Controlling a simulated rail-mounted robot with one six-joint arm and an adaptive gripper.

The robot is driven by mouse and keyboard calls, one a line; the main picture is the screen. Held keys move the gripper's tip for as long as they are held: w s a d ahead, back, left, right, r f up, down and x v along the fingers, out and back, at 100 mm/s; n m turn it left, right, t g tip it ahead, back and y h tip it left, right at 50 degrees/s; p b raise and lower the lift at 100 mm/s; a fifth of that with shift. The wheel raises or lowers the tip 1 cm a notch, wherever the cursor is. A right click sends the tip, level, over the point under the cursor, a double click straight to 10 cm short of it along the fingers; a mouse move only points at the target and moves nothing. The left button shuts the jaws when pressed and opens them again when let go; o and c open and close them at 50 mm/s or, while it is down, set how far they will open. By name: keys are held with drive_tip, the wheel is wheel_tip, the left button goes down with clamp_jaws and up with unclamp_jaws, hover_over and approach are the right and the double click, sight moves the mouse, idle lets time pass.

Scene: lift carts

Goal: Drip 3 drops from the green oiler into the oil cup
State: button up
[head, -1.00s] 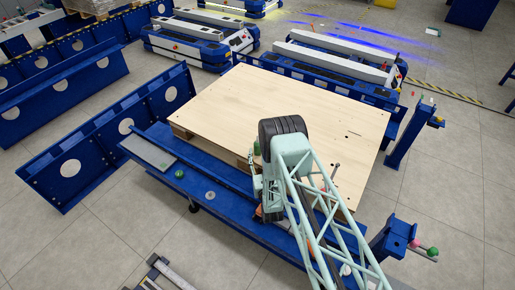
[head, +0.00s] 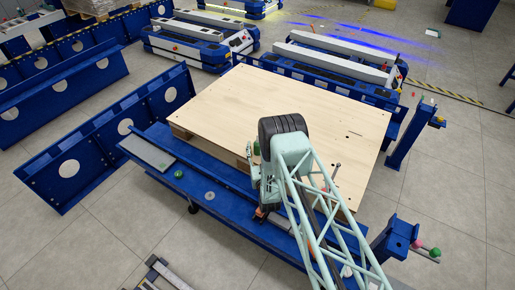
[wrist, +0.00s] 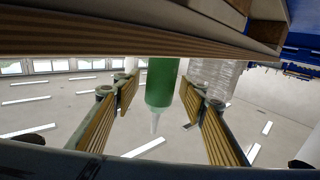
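The green oiler (wrist: 162,82) shows in the wrist view as a green bottle with a pale, thin nozzle. The picture is upside down, with ceiling lights low in it, so the nozzle points up. The oiler's base is hidden behind a plywood edge. In the head view it is a small green patch (head: 256,148) beside my wrist. My gripper (wrist: 160,92) has a finger on each side of the oiler and looks open; no firm contact shows. I cannot clearly identify the oil cup; a small round grey fitting (head: 210,195) lies on the blue cart.
A plywood-topped platform (head: 290,95) fills the middle. A small green round thing (head: 179,174) sits on the blue cart deck (head: 235,212). A blue post (head: 395,240) with red and green knobs stands at right. Blue perforated beams (head: 100,150) stand at left.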

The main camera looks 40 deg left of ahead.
sight(257, 141)
drive_tip(key=c, duration=1)
drive_tip(key=shift+r, duration=0.1)
drive_tip(key=shift+r+p, duration=0.3)
drive_tip(key=shift+r, duration=0.5)
wheel_tip(257, 141, up, 2)
drive_tip(key=shift+p, duration=0.35)
drive_tip(key=p+v, duration=0.1)
drive_tip(key=v, duration=0.4)
drive_tip(key=r+p+v, duration=0.1)
drive_tip(key=v, duration=0.4)
drive_tip(key=p+v, duration=0.1)
drive_tip(key=v, duration=0.5)
drive_tip(key=shift+w+d+r, duration=0.15)
drive_tip(key=shift+w+d, duration=0.15)
